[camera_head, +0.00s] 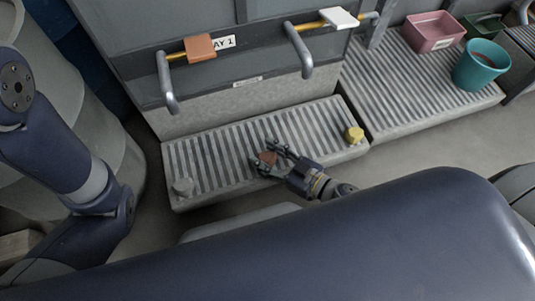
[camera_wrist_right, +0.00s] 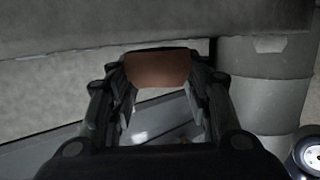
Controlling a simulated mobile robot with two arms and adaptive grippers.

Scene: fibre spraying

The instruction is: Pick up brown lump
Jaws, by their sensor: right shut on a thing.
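The brown lump (camera_head: 268,158) is between the fingers of my right gripper (camera_head: 268,160), over the striped grey step in the head view. In the right wrist view the lump (camera_wrist_right: 158,69) shows as a smooth brown block between the fingertips of the right gripper (camera_wrist_right: 160,75), which are shut on it. In the head view I cannot tell clearly whether the lump still touches the step. My left arm comes in from the left, but its gripper is not in view.
The striped step (camera_head: 225,150) also bears a yellow lump (camera_head: 354,134) at its right end and a grey lump (camera_head: 183,186) at its left. Handles (camera_head: 168,85) stand out above it. A pink tray (camera_head: 433,31) and a teal bucket (camera_head: 481,66) stand on the right platform.

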